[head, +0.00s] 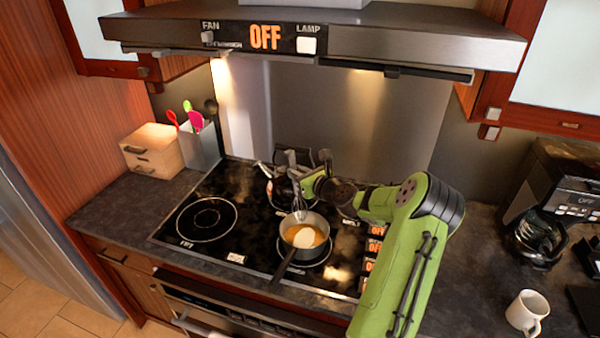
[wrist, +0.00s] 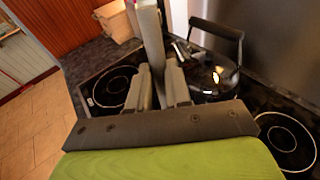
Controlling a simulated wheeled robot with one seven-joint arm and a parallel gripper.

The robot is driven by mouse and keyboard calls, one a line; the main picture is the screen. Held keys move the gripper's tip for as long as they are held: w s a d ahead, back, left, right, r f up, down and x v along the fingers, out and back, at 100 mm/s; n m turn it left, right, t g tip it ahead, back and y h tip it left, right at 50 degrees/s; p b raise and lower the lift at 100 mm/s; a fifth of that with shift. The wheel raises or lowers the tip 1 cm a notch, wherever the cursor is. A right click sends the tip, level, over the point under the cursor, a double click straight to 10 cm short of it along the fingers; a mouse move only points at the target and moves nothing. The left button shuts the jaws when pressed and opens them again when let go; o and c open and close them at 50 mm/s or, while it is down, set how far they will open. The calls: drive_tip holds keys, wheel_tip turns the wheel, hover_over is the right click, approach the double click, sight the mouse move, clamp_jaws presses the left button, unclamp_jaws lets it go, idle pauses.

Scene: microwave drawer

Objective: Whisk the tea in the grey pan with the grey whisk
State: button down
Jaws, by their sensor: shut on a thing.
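The grey pan (head: 327,233) sits on a front burner of the black cooktop, its dark handle pointing toward the front left. Orange-brown tea (head: 304,229) with a pale patch shows inside. My gripper (head: 308,186) is behind and above the pan. It is shut on the grey whisk (head: 299,206), whose wire end points down at the pan's far rim. I cannot tell whether the wires touch the tea. In the wrist view, my gripper's fingers (wrist: 160,88) close around the whisk's grey handle (wrist: 152,40); the pan is not visible there.
A dark kettle (wrist: 213,78) with a raised handle stands on the cooktop close behind my gripper. A utensil holder (head: 199,147) and wooden box (head: 153,150) stand at the back left. A coffee maker (head: 545,222) and white mug (head: 527,312) are right. The range hood (head: 420,38) hangs above.

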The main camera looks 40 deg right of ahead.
sight(302, 203)
drive_tip(key=shift+s+f+b, duration=0.25)
drive_tip(key=shift+f+b, duration=0.15)
drive_tip(key=shift+f, duration=0.65)
drive_tip(key=shift+s+f+b, duration=0.2)
drive_tip(key=shift+f+b, duration=0.4)
drive_tip(key=shift+f, duration=0.4)
drive_tip(key=shift+s+f+b, duration=0.15)
drive_tip(key=shift+f+b, duration=0.45)
drive_tip(key=shift+f, duration=0.45)
drive_tip(key=shift+s+f+b, duration=0.2)
drive_tip(key=shift+f+b, duration=0.4)
drive_tip(key=shift+f, duration=0.5)
